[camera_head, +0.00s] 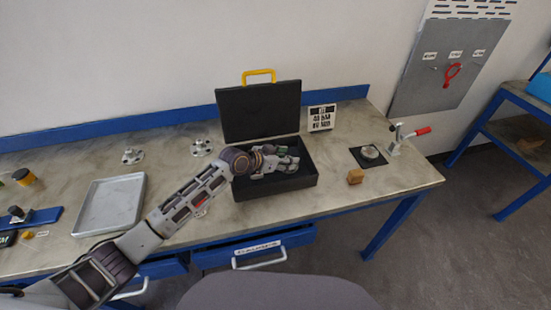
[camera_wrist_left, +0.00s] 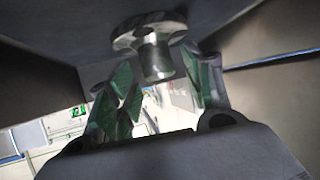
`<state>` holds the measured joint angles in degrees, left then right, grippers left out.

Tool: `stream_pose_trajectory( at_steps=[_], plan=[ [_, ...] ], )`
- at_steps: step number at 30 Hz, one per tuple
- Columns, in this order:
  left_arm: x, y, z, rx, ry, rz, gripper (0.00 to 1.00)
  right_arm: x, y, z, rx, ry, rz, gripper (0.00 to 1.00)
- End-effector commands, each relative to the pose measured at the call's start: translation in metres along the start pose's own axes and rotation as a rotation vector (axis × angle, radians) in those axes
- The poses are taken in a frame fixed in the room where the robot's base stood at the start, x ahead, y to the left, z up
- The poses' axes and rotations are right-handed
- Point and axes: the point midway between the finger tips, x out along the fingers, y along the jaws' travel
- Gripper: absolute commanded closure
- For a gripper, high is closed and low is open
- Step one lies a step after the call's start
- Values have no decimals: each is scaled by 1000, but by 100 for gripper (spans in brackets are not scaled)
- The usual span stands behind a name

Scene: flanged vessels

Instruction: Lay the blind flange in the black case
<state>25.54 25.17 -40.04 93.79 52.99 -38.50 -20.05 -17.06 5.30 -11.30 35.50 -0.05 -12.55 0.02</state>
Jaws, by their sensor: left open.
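The black case (camera_head: 278,190) stands open on the bench with its lid (camera_head: 262,110) raised at the back. My left gripper (camera_head: 288,160) reaches into the case from the left, with its fingers inside the walls. In the left wrist view a metal flange (camera_wrist_left: 150,35) with a round stub lies against the dark case interior. The stub is between the open green-padded fingers, with visible gaps on both sides. In the head view my gripper mostly hides this flange. My right gripper is not in view.
Two metal flanged parts (camera_head: 133,156) (camera_head: 201,147) stand on the bench left of the case. A grey tray (camera_head: 110,204) lies at the left. Right of the case are a wooden block (camera_head: 355,176), a metal disc on a black pad (camera_head: 370,152) and a red-handled clamp (camera_head: 414,134).

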Motion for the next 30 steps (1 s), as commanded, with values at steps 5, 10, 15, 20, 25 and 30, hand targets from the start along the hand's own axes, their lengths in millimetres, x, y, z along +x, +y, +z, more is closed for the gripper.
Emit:
stream_pose_trajectory(
  at_steps=[5,10,15,20,25,30],
  plan=[
    [-8,0,-1,0,1,-1,50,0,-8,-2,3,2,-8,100],
    [-22,0,0,0,-1,0,50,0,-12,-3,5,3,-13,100],
    [-40,0,0,1,0,-1,50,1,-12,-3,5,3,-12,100],
    [-57,0,0,1,0,-1,50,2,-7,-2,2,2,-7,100],
    [-74,-1,0,0,-1,-1,50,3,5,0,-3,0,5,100],
    [-92,0,0,1,-1,0,50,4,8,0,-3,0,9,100]
  ],
)
